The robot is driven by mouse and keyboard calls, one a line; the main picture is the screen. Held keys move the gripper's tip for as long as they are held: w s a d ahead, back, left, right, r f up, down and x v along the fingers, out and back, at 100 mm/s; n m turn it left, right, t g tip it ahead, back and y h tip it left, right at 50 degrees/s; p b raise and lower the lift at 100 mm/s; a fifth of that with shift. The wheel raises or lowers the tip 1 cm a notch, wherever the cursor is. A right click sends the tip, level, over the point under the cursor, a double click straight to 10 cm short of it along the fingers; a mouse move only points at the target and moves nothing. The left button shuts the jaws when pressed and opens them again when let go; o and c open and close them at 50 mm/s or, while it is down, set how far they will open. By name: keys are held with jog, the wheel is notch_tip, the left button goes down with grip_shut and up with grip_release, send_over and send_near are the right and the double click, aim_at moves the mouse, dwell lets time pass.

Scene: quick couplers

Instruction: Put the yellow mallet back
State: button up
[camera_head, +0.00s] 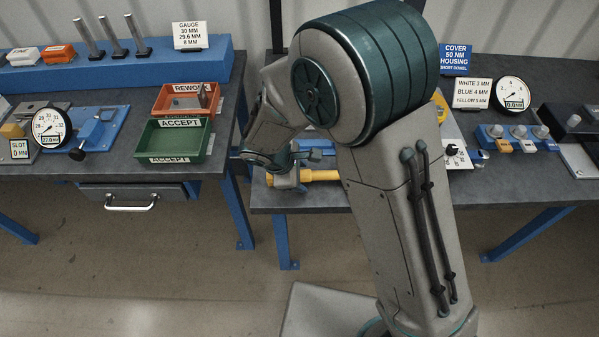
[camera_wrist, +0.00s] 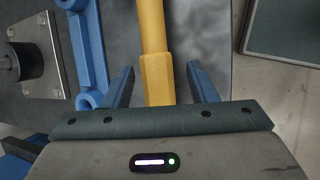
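The yellow mallet (camera_head: 318,176) lies near the front edge of the right bench, partly hidden by my arm. Its yellow handle (camera_wrist: 153,40) runs up the middle of the wrist view; its head is not identifiable. My gripper (camera_wrist: 160,69) is open, with one blue finger on each side of the handle and a visible gap on both sides. In the head view, my gripper (camera_head: 285,181) is at the left part of the handle, low over the bench.
A blue bar (camera_wrist: 88,45) lies close left of the handle in the wrist view, beside a metal plate (camera_wrist: 38,30) with a black knob. A green ACCEPT tray (camera_head: 196,143) and a red REWORK tray (camera_head: 170,101) stand on the left bench, across a gap.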

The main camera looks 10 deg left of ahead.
jog(key=shift+a, duration=0.1)
dwell(0.3)
jog(key=b+v, duration=0.1)
jog(key=v, duration=1.3)
jog(key=d+r+m+g+y, duration=0.1)
jog(key=d+r+m, duration=0.1)
jog(key=d+m, duration=0.5)
jog(key=d+r+m+g, duration=0.1)
jog(key=d+r+m, duration=0.15)
jog(key=d, duration=0.95)
jog(key=s+d+m+y, duration=0.2)
jog(key=s+d+m, duration=0.6)
jog(key=d+m, duration=0.2)
jog(key=shift+s+d+r+t+y, duration=0.25)
jog(key=shift+d+r+t, duration=0.2)
jog(key=shift+d, duration=0.3)
jog(key=shift+m, duration=0.25)
